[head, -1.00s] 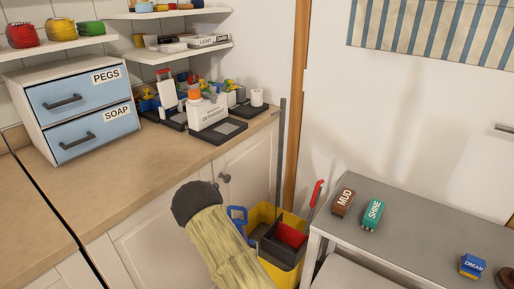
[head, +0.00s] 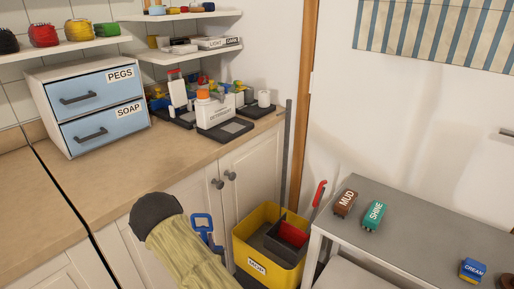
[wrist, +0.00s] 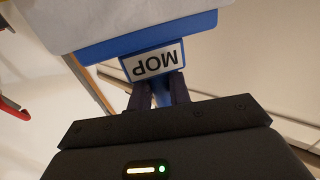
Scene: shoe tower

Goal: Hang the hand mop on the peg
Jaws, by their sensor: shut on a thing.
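The hand mop is blue with a label reading MOP. In the wrist view its blue body (wrist: 150,38) fills the upper middle, with a pale grey pad along its top side. My gripper (wrist: 158,92) is shut on the narrow blue handle just below the label. In the head view a blue loop-shaped part (head: 203,228), likely the mop's, shows beside my arm, in front of the lower cabinet doors. My arm hides the rest of it and my gripper there. I cannot make out a peg in either view.
A yellow bucket (head: 248,238) with a label, holding dark and red items, stands right of my arm. A red handle (head: 318,193) rises beside it. A grey bench (head: 420,225) is at right. The counter (head: 110,180) carries a blue drawer unit (head: 95,110) labelled PEGS and SOAP.

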